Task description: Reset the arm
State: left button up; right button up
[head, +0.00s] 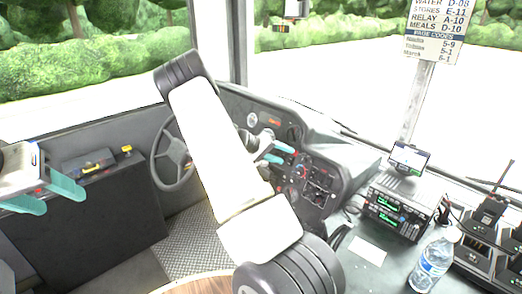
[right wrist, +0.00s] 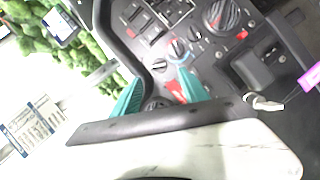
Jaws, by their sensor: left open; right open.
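My left gripper (head: 45,195) is at the left edge of the head view, beside the dark side console. Its two teal fingers are apart with nothing between them. My right arm (head: 222,150) reaches across the middle of the head view toward the dashboard. My right gripper (head: 274,153) is in front of the dashboard switch panel (head: 318,183), partly hidden by the arm. In the right wrist view its teal fingers (right wrist: 160,93) are spread, with knobs and switches behind them. I cannot tell whether they touch the panel.
The steering wheel (head: 172,152) is left of my right arm. A radio unit (head: 396,213), small screen (head: 409,158), water bottle (head: 434,262) and handheld radios (head: 489,212) crowd the right counter. A paper sign (head: 437,32) hangs at upper right. A purple tag (right wrist: 310,77) shows near the panel.

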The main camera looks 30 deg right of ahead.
jog(key=s+a+r+n+t+y, duration=0.3)
jog(key=s+a+r+y, duration=0.4)
jog(key=s+a+r, duration=0.5)
jog(key=s+a+r+n+t+y, duration=0.3)
jog(key=s+a+r+y, duration=0.4)
jog(key=s+a+r, duration=0.5)
jog(key=s+a+t, duration=0.1)
jog(key=s+a, duration=0.2)
jog(key=a, duration=0.5)
jog(key=shift+a+r+t, duration=0.2)
jog(key=shift+t, duration=0.1)
